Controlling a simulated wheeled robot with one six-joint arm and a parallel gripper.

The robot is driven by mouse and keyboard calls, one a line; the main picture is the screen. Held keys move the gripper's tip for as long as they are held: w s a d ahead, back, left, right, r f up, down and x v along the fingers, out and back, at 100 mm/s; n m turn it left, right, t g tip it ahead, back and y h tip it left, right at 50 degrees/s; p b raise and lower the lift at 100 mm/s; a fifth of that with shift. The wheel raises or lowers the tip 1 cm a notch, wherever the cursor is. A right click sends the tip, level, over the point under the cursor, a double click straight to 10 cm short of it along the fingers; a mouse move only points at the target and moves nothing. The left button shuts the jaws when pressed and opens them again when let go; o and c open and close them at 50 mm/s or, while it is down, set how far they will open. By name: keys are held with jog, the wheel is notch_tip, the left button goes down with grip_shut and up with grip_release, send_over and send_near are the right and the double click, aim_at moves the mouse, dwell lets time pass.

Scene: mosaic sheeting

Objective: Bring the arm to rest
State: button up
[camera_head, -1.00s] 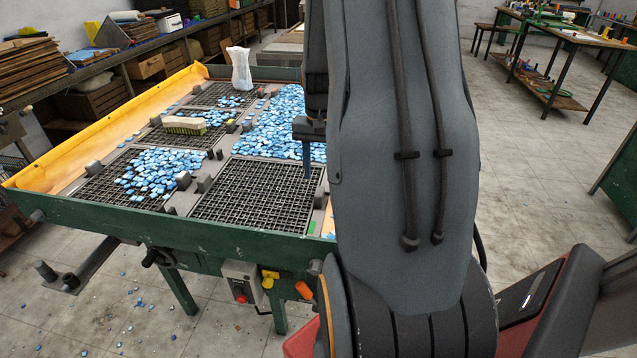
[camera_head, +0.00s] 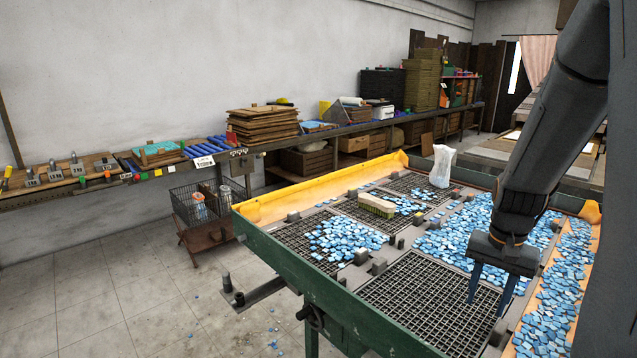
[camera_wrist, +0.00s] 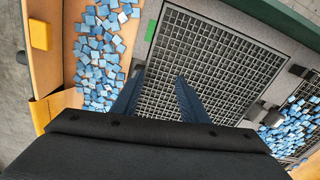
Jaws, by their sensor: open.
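My gripper (camera_head: 489,290) hangs over the sheeting table, its two fingers pointing down and apart with nothing between them. Below it is an empty black grid mould (camera_head: 415,300), its bare cells clear in the wrist view (camera_wrist: 205,70). In the wrist view my gripper (camera_wrist: 160,95) shows its fingers spread over the grid's near part. My arm enters from the upper right in the head view. How far the fingertips are above the grid is hard to tell.
Blue tiles (camera_head: 345,240) lie on a left grid, with more in the middle and in the right trough (camera_head: 560,290). A brush (camera_head: 376,206) and a whitish bag (camera_head: 442,165) sit on the table. A green rim (camera_head: 320,277) borders it. Floor at left is mostly clear.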

jog(key=s+a+r+n, duration=0.1)
jog(key=s+a+n, duration=0.3)
jog(key=a, duration=0.7)
jog(key=s+a+r+n+t, duration=0.1)
jog(key=s+a+n, duration=0.3)
jog(key=a, duration=0.7)
jog(key=shift+s+r, duration=0.2)
jog(key=shift+s, duration=0.1)
